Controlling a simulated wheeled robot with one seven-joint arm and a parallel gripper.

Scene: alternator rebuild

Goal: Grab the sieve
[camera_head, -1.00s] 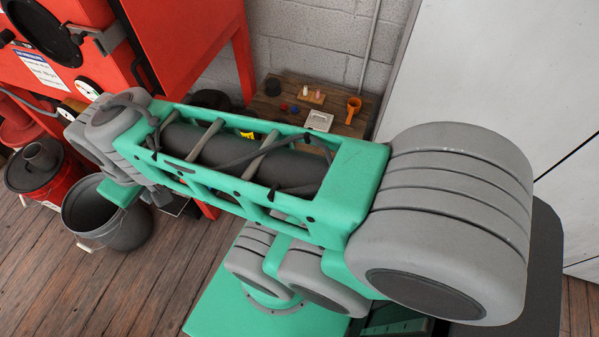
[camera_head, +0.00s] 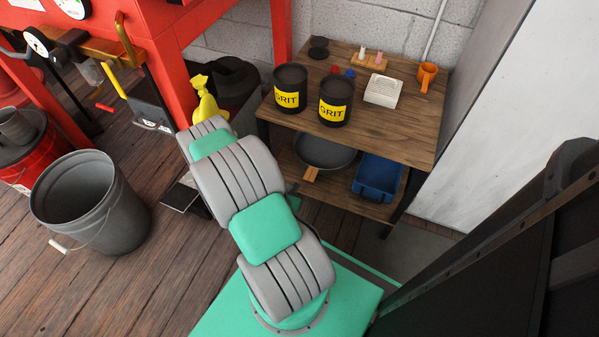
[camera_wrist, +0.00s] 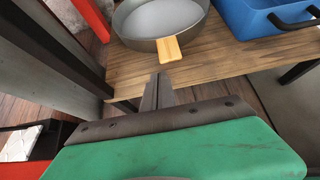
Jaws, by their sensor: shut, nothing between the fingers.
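The sieve (camera_head: 325,153), a round grey metal pan with a short wooden handle, rests on the lower shelf of the wooden stand.
A blue bin (camera_head: 378,177) sits right of the sieve, and also shows in the wrist view (camera_wrist: 268,15). A dark shelf leg (camera_wrist: 60,45) stands left.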

